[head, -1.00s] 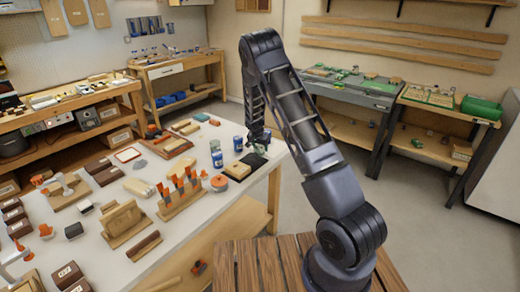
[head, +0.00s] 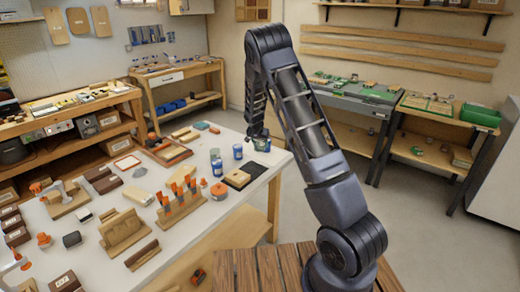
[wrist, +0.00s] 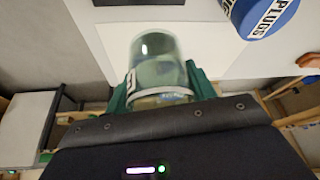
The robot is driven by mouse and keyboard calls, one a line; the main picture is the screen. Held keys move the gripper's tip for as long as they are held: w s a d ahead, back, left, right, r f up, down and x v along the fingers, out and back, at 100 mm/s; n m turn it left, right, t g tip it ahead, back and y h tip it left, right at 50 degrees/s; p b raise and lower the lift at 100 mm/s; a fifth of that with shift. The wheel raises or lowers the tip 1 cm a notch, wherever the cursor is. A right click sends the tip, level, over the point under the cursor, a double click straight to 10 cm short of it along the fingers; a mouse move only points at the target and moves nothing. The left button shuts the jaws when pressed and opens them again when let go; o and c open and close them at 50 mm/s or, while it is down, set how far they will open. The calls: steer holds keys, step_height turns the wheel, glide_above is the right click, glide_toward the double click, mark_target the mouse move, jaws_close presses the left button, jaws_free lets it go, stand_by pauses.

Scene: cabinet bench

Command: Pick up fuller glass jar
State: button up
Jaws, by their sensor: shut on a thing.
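A clear, greenish glass jar (wrist: 155,48) with a pale band near its lower end is between the green fingers of my gripper (wrist: 160,88) in the wrist view. The fingers touch it from both sides, so my gripper is shut on it. In the head view my gripper (head: 258,137) is at the far right corner of the white bench, with the small jar (head: 263,145) just below it. How full the jar is cannot be told. I make out no second glass jar.
Two blue cans (head: 216,161) (head: 238,152) stand left of my gripper; one, lettered "PLUGS" (wrist: 262,14), is close in the wrist view. A black mat (head: 257,170) bearing a wooden block (head: 237,178) lies nearer. Floor (head: 330,185) is open beyond the bench's right edge.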

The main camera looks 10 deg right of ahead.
step_height(320, 180, up, 12)
stand_by(0.9)
